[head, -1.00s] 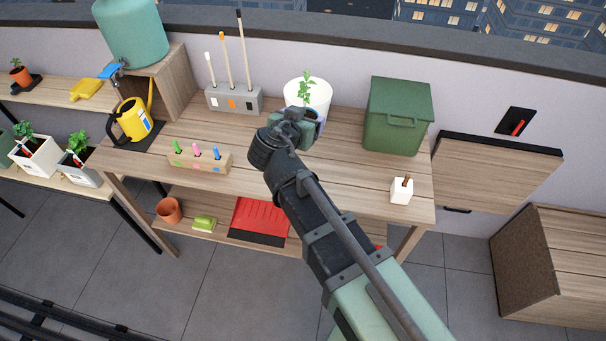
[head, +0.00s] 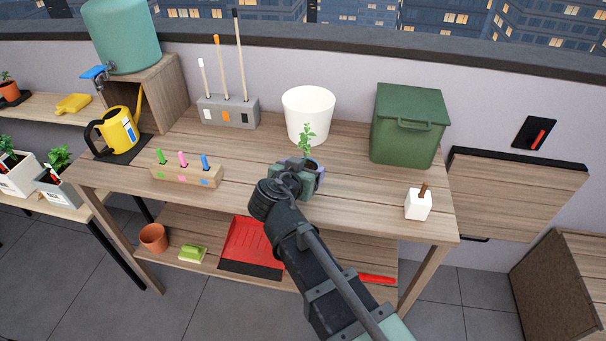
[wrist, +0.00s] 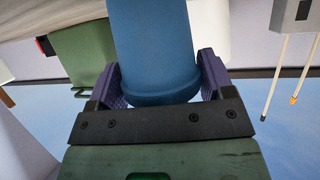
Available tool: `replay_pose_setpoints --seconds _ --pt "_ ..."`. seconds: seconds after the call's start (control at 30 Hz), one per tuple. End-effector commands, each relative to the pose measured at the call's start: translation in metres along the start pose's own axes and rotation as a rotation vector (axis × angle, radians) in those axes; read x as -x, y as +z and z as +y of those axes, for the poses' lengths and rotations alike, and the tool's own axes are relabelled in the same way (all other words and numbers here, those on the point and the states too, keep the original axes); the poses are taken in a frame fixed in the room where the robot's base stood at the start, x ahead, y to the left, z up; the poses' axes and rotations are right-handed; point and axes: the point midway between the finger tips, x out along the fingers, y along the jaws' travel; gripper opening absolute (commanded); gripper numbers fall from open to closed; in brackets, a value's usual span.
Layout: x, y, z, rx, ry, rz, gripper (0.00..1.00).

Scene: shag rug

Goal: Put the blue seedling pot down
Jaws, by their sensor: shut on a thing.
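The blue seedling pot (wrist: 155,45) is between the two purple fingers of my gripper (wrist: 158,88) in the wrist view, and they are shut on it. In the head view my gripper (head: 308,182) is over the middle of the wooden workbench (head: 350,205), in front of the white bucket. The seedling's green leaves (head: 306,138) rise upright above the gripper. My gripper hides most of the pot in the head view. I cannot tell whether the pot's base touches the bench top.
The white bucket (head: 308,112) stands just behind. A green lidded bin (head: 408,128) and a small white block (head: 418,205) are to the right. A wooden marker holder (head: 186,175), grey tool rack (head: 228,112) and yellow watering can (head: 116,132) are left. Bench between holder and gripper is clear.

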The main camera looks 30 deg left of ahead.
Motion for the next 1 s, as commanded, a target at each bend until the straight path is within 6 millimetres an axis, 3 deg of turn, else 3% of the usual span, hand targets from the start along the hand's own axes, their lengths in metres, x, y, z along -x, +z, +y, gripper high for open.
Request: replay_pose_setpoints --seconds 0.07,0.1,0.27,0.57,1.0 --pt "-0.002 0.004 0.000 0.000 0.000 0.000 0.46" --pt "-0.002 0.004 0.000 0.000 0.000 0.000 0.76" --pt "-0.001 0.003 0.000 0.000 0.000 0.000 1.00" --pt "0.004 -0.003 0.000 0.000 -0.001 0.000 1.00" --pt "0.108 -0.004 0.001 0.001 -0.002 0.001 1.00"
